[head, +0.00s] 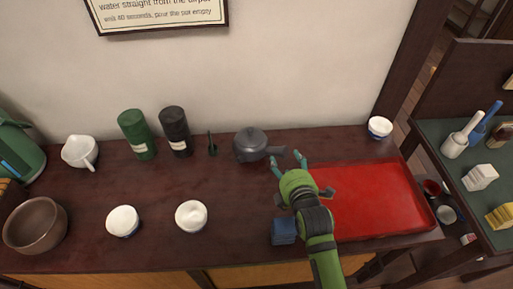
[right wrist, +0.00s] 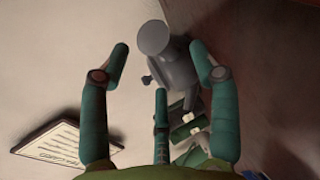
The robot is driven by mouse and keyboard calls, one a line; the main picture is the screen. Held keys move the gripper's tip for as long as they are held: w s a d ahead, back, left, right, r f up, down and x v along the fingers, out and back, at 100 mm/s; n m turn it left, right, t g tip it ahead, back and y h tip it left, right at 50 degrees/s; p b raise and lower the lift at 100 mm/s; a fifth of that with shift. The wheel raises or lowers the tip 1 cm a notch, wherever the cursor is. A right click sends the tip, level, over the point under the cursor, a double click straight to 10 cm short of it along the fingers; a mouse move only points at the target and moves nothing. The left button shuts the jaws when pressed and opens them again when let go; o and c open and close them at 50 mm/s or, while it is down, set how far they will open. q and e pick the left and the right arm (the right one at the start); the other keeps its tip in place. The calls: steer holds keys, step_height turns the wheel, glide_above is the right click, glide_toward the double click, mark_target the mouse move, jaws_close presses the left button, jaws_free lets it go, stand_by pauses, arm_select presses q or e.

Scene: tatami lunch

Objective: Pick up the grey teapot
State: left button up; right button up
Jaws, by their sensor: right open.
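The grey teapot (head: 250,144) stands upright near the back of the dark wooden counter, its side handle pointing right. My right gripper (head: 288,161) is open and empty, just right of the teapot, its fingertips close to the handle's end. I cannot tell whether any finger touches the handle. My left gripper is not in view.
A red tray (head: 375,195) lies right of my right arm, and a blue block (head: 284,232) left of it. White bowls (head: 191,215) stand in front.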

mark_target(283, 155)
steer(key=x, duration=0.4)
steer(key=shift+r, duration=0.1)
steer(key=shift+w, duration=0.3)
steer(key=shift+w+f, duration=0.1)
steer(key=shift+f, duration=0.1)
jaws_close()
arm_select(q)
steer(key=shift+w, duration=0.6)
arm_select(e)
steer(key=shift+r, duration=0.1)
